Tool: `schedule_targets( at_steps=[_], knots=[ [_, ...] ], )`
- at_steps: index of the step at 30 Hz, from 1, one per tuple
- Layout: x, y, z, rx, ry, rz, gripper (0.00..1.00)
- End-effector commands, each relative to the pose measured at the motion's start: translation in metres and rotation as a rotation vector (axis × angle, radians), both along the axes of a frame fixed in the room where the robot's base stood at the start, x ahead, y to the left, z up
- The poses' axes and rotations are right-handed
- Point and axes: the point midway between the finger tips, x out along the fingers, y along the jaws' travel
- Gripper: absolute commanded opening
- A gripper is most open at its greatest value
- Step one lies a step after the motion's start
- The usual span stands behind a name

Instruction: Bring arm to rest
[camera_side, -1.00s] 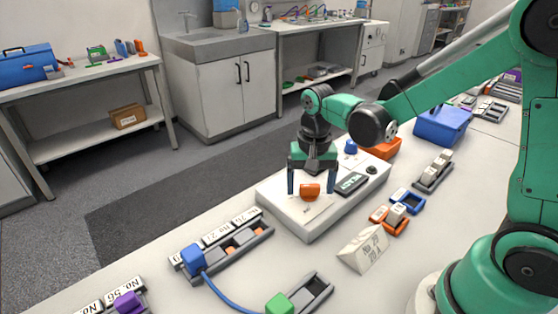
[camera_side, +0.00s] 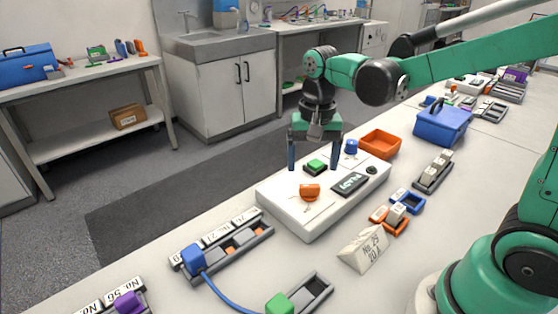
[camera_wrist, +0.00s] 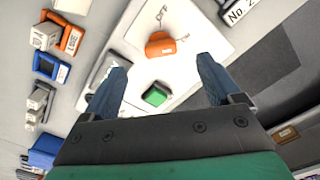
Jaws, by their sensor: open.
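My gripper (camera_side: 315,152) is open and empty, with its two blue fingers pointing down. It hovers above the back left part of the white cycler box (camera_side: 300,228). The box carries an orange knob (camera_side: 309,191), a green button (camera_side: 316,166), a blue knob (camera_side: 351,147), and a dark display (camera_side: 350,184) with lit characters. In the wrist view, the orange knob (camera_wrist: 160,45) lies ahead of the fingers, near the OFF marking, and the green button (camera_wrist: 155,95) lies between them. My gripper touches none of these.
A battery rack (camera_side: 235,250) with a blue plug (camera_side: 193,258) on a cable stands at front left. A paper tent card (camera_side: 363,249), orange and blue holders (camera_side: 408,201), an orange bin (camera_side: 380,143) and a blue box (camera_side: 442,125) stand to the right. The air around my gripper looks clear.

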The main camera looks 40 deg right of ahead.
Motion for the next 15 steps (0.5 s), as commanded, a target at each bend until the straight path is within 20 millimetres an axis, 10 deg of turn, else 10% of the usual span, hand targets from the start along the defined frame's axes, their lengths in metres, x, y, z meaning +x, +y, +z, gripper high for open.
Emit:
schedule_targets(
  at_steps=[15],
  knots=[
    [-0.041,0.012,0.028,-0.133,-0.457,0.530,0.84]
  ],
)
